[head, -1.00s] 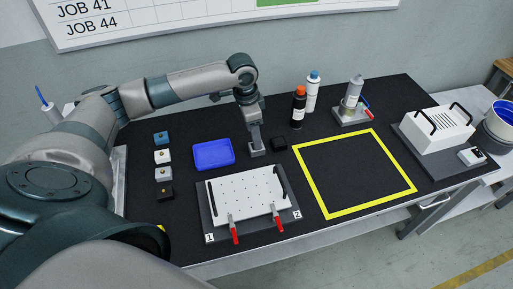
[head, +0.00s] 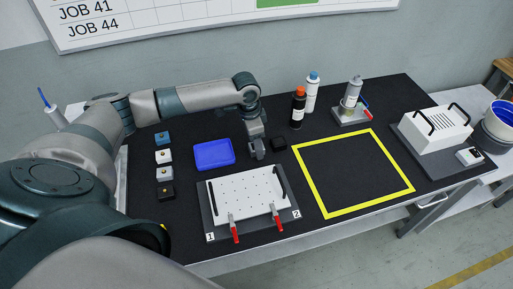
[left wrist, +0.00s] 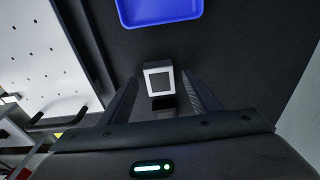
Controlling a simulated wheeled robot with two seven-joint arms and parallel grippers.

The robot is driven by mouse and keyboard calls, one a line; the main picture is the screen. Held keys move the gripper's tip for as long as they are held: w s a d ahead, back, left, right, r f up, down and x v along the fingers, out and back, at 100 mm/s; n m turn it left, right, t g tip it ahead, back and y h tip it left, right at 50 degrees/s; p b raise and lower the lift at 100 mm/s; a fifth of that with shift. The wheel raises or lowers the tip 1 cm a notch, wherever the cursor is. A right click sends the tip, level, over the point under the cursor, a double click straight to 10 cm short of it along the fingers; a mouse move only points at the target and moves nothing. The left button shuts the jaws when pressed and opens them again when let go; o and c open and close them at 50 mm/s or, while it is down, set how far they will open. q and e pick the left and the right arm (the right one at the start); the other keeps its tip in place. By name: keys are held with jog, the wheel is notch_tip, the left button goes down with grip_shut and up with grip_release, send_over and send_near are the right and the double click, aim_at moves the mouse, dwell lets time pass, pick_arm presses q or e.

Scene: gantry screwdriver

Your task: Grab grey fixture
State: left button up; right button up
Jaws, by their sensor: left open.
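In the left wrist view a small square block with a light grey rim and a dark centre (left wrist: 159,83) lies between and just ahead of my left gripper's fingertips (left wrist: 160,77). It looks like the grey fixture. A gap shows on each side, so the fingers are open around its line and not clamped on it. In the head view my left gripper (head: 257,152) is low over the mat, between the blue tray and a black block (head: 279,144), and hides most or all of the grey block. My right gripper is not seen.
A blue tray (head: 214,154) is left of the gripper. A white perforated plate (head: 246,195) with red-handled clamps is in front. Several small blocks stand at the left. An orange-capped bottle (head: 298,108) is behind right. The yellow-framed area (head: 352,172) is empty.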

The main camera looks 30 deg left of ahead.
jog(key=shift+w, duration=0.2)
pick_arm(q)
jog(key=c, duration=1.2)
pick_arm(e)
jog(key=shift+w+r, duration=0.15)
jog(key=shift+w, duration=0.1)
pick_arm(q)
jog(key=shift+r, duration=0.2)
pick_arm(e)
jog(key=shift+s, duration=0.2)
